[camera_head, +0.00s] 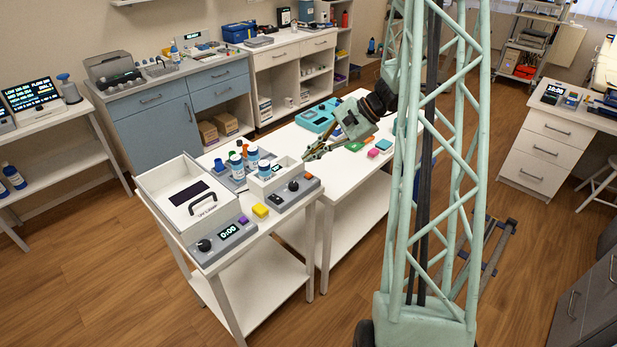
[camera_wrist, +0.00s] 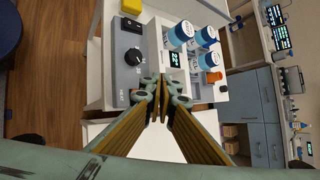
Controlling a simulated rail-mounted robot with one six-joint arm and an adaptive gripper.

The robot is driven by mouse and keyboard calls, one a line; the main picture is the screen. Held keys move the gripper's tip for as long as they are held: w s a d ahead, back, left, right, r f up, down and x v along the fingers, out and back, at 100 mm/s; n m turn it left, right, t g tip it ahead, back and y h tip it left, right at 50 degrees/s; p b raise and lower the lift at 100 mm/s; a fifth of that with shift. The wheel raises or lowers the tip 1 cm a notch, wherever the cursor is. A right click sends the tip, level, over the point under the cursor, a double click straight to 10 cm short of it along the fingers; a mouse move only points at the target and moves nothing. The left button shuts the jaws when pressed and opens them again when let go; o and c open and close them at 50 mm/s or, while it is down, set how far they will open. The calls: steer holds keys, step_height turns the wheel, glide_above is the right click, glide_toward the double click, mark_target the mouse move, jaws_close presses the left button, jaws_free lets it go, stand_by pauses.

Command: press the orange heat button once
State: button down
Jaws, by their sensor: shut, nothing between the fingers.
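The grey control panel (camera_head: 297,193) is at the front of a white heater box on the white bench. It carries a black knob (camera_head: 293,186), and a small orange spot (camera_head: 308,177) that looks like the heat button sits at its right end. My gripper (camera_head: 307,157) is shut and empty, above and behind the panel's right end. The wrist view shows its fingertips (camera_wrist: 160,88) overlapping the panel's edge. I cannot tell the exact height.
Blue-labelled bottles (camera_head: 264,168) stand by the heater box. A yellow block (camera_head: 260,210) lies beside the panel. A white UV-lamp box (camera_head: 190,197) with a handle is at the left.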

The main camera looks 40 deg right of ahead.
mark_target(310, 175)
steer(key=shift+f+b, duration=1.2)
steer(key=shift+f, duration=0.9)
steer(key=shift+f+b, duration=0.95)
stand_by(1.4)
steer(key=shift+r, duration=0.25)
steer(key=shift+r+p, duration=0.3)
steer(key=shift+r, duration=0.35)
steer(key=shift+r, duration=0.1)
stand_by(0.4)
steer(key=shift+r+p, duration=1.1)
steer(key=shift+r, duration=1.35)
